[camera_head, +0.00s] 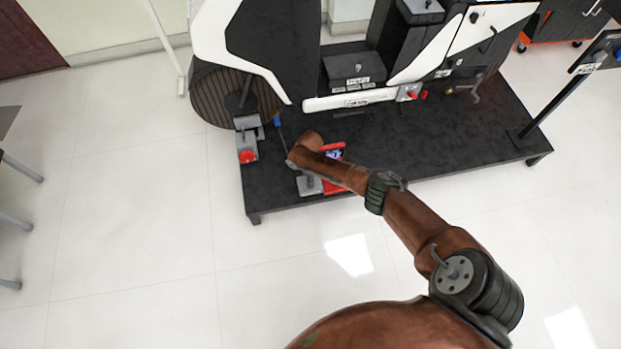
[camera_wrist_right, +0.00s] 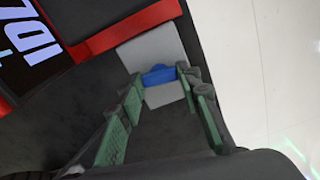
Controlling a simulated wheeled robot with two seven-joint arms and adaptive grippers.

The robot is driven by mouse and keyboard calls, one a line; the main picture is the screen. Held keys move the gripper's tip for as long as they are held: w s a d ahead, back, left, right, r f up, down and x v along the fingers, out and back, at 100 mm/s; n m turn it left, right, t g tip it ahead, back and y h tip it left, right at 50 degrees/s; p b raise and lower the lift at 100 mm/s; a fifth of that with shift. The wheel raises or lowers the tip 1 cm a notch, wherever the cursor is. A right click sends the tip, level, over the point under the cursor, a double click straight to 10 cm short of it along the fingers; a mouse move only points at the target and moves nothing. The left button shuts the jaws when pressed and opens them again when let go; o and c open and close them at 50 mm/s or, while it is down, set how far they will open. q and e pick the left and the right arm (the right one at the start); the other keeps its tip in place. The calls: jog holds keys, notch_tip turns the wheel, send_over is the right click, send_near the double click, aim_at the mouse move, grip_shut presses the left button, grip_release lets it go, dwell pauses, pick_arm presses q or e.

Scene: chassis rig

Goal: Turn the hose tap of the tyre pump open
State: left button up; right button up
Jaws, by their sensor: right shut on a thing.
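The tyre pump, a red-edged box with a lit display, shows at the upper left of the right wrist view (camera_wrist_right: 98,32); in the head view part of it shows beside my right arm (camera_head: 334,188). A grey block (camera_wrist_right: 152,50) sits beside it and bears a small blue tap handle (camera_wrist_right: 158,75). My right gripper (camera_wrist_right: 160,84) has its green-padded fingers on both sides of the blue handle, shut on it at the fingertips. In the head view my forearm and wrist hide most of the pump and the tap. My left gripper is in neither view.
The pump stands on a low black platform (camera_head: 450,145) with the white and black chassis rig (camera_head: 350,103) behind it. A grey block with a red button (camera_head: 246,156) stands left of my wrist. A black post (camera_head: 560,100) rises at the right. The front floor is clear.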

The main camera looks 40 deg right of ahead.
jog(key=m, duration=0.4)
jog(key=shift+a+m+p, duration=0.1)
jog(key=shift+m+p, duration=0.2)
jog(key=m, duration=0.3)
jog(key=shift+m, duration=0.3)
jog(key=m, duration=0.3)
jog(key=shift+m+p, duration=0.3)
jog(key=shift+p, duration=0.05)
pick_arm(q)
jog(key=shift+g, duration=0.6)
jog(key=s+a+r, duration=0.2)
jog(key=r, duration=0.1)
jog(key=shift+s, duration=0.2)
pick_arm(e)
jog(key=m, duration=0.4)
jog(key=shift+m, duration=0.3)
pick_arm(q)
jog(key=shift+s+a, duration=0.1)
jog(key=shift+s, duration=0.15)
pick_arm(e)
jog(key=o, duration=1.2)
jog(key=shift+c, duration=0.2)
